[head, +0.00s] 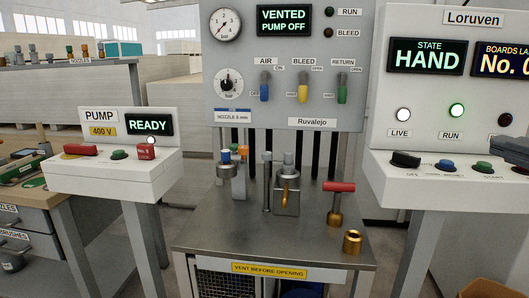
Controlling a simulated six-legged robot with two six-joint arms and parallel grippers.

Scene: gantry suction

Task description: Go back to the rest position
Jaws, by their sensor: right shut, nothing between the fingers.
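My right gripper (508,148) shows at the right edge, dark grey and partly cut off by the frame. It is shut and empty, in front of the right end of the Loruven console (393,185), near the green button (481,167). I cannot tell whether it touches anything. My left gripper is not in view.
A steel cart (225,232) with valves, a red-handled valve (337,198) and a brass fitting (352,241) stands in the middle. Above it, a grey panel (285,112) reads VENTED, PUMP OFF. A white PUMP box (105,182) reading READY stands left. The Loruven display (427,56) reads HAND.

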